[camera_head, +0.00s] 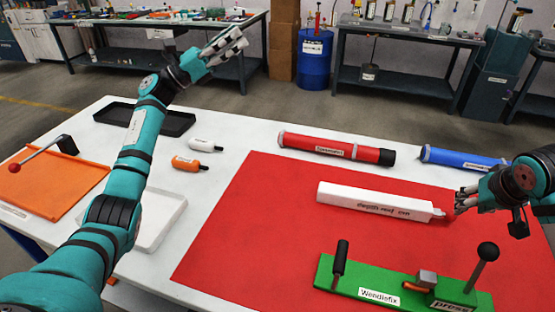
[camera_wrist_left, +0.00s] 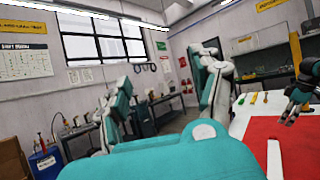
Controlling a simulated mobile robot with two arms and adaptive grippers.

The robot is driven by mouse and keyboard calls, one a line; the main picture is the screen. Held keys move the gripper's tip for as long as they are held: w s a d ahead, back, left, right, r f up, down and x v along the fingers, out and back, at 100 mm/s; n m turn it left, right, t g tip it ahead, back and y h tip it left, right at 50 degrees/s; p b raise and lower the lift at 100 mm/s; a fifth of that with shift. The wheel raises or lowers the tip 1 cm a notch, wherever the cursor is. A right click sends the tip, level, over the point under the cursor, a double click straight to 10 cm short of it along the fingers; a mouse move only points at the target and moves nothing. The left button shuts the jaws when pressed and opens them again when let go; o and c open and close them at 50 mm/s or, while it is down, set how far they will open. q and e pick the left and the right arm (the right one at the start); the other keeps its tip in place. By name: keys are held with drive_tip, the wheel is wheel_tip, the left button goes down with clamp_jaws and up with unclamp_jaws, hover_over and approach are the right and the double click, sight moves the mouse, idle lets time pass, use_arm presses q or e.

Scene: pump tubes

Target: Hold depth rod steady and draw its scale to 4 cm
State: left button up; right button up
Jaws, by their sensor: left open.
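The depth rod (camera_head: 375,200) is a long white bar with dark lettering, lying flat on the red mat (camera_head: 260,225). A small red part (camera_head: 446,216) shows at its right end. My right gripper (camera_head: 460,203) is low over the mat beside that red end; whether its fingers touch or grip it I cannot tell. It also shows in the left wrist view (camera_wrist_left: 290,116). My left gripper (camera_head: 238,44) is open and empty, raised high and far from the rod, beyond the table's back edge. A white bar on the red mat shows in the left wrist view (camera_wrist_left: 274,160).
A red tube (camera_head: 335,149) and a blue tube (camera_head: 462,159) lie behind the rod. A green press (camera_head: 390,285) with upright handles stands in front. White (camera_head: 205,144) and orange (camera_head: 188,163) bottles, a black tray (camera_head: 170,122) and an orange board (camera_head: 60,180) are at left.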

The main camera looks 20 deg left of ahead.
use_arm(q)
drive_tip(key=d+f+m+g+y, duration=0.1)
drive_tip(key=d+f+m+g, duration=0.1)
drive_tip(key=d+f+g, duration=0.35)
drive_tip(key=d+f+m+g, duration=0.2)
drive_tip(key=d+f, duration=0.1)
drive_tip(key=f, duration=0.5)
drive_tip(key=m+g+y, duration=0.3)
drive_tip(key=g+y, duration=0.1)
drive_tip(key=g, duration=0.2)
approach(333, 188)
drive_tip(key=x, duration=1.1)
drive_tip(key=shift+d, duration=0.15)
